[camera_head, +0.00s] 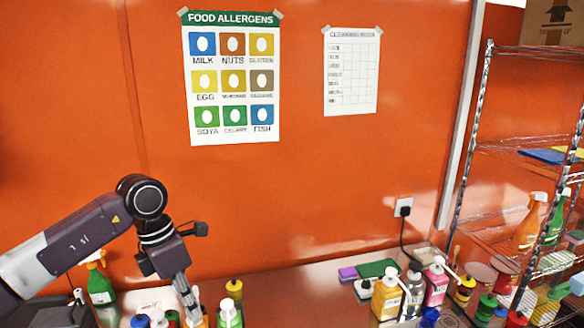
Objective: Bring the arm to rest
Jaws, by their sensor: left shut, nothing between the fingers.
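My left arm comes in from the left, and its gripper (190,306) points down over the near-left part of the counter. Its fingers are together with nothing seen between them. The fingertips are close to a group of small bottles, and I cannot tell whether they touch any. A green spray bottle (101,290) stands to the left of the gripper, partly behind my arm. A bottle with a green label (229,316) and a yellow-capped bottle (234,290) stand just to its right. My right gripper is not in view.
The metal counter (290,292) is clear in the middle. Pump bottles, one yellow (387,295) and one pink (436,283), stand at the right with several small bottles. A wire shelf (520,145) rises at the far right. An orange wall (300,190) with posters closes the back.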

